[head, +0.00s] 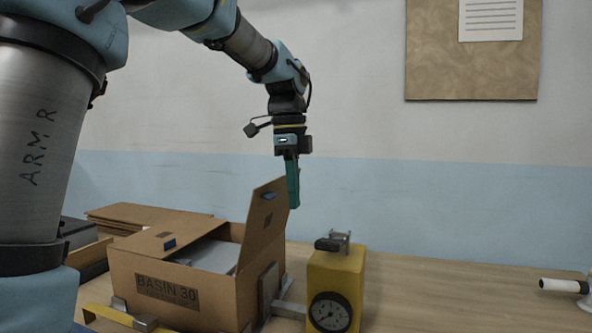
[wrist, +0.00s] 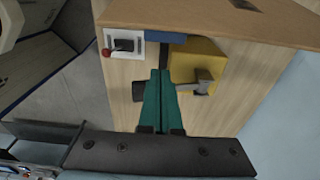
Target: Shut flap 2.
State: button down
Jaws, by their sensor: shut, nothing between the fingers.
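An open cardboard box (head: 160,294) marked "BASIN 30" stands on the table in the head view. One flap (head: 258,232) stands up steeply at its right side, with a blue patch near its top. I cannot read a number on either flap, so which is flap 2 is unclear. Pale grey contents (head: 212,257) show inside. My gripper (head: 294,206) points down, shut and empty, at the raised flap's right edge; I cannot tell whether they touch. Its teal fingers (wrist: 160,73) show in the wrist view.
A yellow block with a dial (head: 346,277) stands right of the box; a yellow block also shows in the wrist view (wrist: 194,58). Flat cardboard (head: 130,215) lies behind the box. A white cylinder (head: 562,286) lies far right. The table between is clear.

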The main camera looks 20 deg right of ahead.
jog(key=shift+w+a+r+p, duration=0.2)
jog(key=shift+w+a+r, duration=0.1)
jog(key=shift+w+a, duration=0.25)
jog(key=shift+w+a+r+p, duration=0.25)
jog(key=shift+w+a, duration=0.2)
jog(key=shift+a, duration=0.15)
jog(key=shift+w+a, duration=0.1)
